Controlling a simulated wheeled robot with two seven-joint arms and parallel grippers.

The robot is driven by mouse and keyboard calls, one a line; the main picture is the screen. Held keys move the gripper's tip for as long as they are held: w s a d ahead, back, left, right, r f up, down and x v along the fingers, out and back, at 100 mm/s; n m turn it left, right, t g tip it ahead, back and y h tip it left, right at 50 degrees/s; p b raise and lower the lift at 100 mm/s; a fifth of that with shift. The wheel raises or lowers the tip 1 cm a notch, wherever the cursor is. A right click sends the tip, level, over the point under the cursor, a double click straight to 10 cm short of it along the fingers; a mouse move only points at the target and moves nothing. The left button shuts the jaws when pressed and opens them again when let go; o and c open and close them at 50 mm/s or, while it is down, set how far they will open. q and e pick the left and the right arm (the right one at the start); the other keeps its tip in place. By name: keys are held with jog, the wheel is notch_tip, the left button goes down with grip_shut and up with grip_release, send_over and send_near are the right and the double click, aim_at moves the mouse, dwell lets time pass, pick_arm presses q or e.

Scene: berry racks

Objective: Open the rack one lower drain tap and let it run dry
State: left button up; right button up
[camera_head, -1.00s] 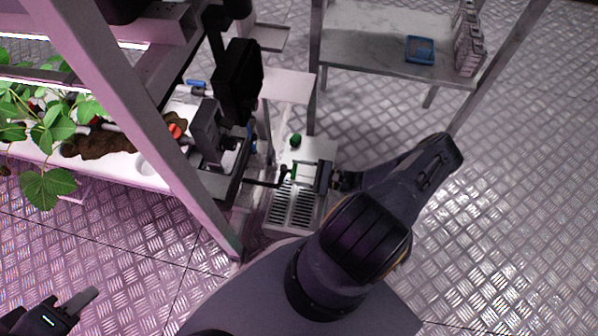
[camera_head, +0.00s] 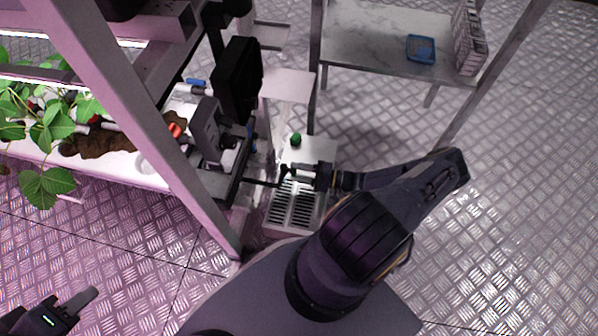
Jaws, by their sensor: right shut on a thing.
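The lower drain tap (camera_head: 284,171) is a small dark fitting at the end of a thin dark pipe, above a slotted drain grate (camera_head: 292,204) at the foot of the rack. My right gripper (camera_head: 290,170) reaches in from the right and is shut on the tap's handle. The jaws hide the handle, so its angle cannot be told. No water is visible at the outlet. My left gripper (camera_head: 85,300) is at the bottom left, far from the tap. Its finger shows, but its opening cannot be made out.
A slanted rack post (camera_head: 150,125) stands left of the tap. A black box (camera_head: 238,80) is above it. A green knob (camera_head: 295,139) is just behind the grate. Plants (camera_head: 45,120) grow in a white trough at left. A table with a blue tray (camera_head: 421,49) stands at the back.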

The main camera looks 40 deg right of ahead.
jog(key=shift+f+n, duration=0.1)
jog(key=shift+n, duration=0.7)
jog(key=o, duration=1)
jog(key=p+v, duration=0.1)
jog(key=v, duration=0.7)
